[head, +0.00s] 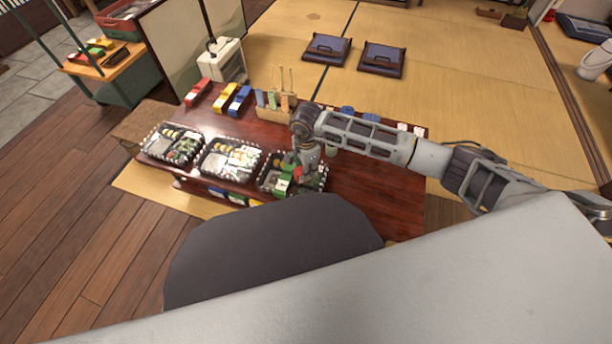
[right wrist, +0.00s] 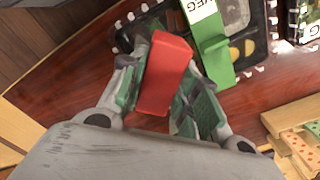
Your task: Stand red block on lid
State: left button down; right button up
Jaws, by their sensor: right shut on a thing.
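A red block (right wrist: 165,72) is between the fingers of my right gripper (right wrist: 160,88) in the right wrist view. The fingers are shut on it. In the head view my right gripper (head: 304,172) is over the right-hand lunch box (head: 318,186), and a little red of the block (head: 298,172) shows. A green block with a white VEG label (right wrist: 211,38) lies on this box's lid, close beside the red block. The dark box shows around it in the right wrist view (right wrist: 247,72). I cannot tell whether the red block touches the lid. My left gripper is out of view.
Two more lunch boxes (head: 231,159) (head: 172,144) stand to the left on the dark red table (head: 385,205). Behind them are red, yellow and blue blocks (head: 228,97) and a wooden rack (head: 275,104). The table's right end is mostly clear beneath my arm.

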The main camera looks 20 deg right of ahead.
notch_tip(320, 180, down, 4)
jog(key=shift+b, duration=0.75)
jog(key=shift+f, duration=0.4)
jog(key=shift+f, duration=0.1)
jog(key=o, duration=1)
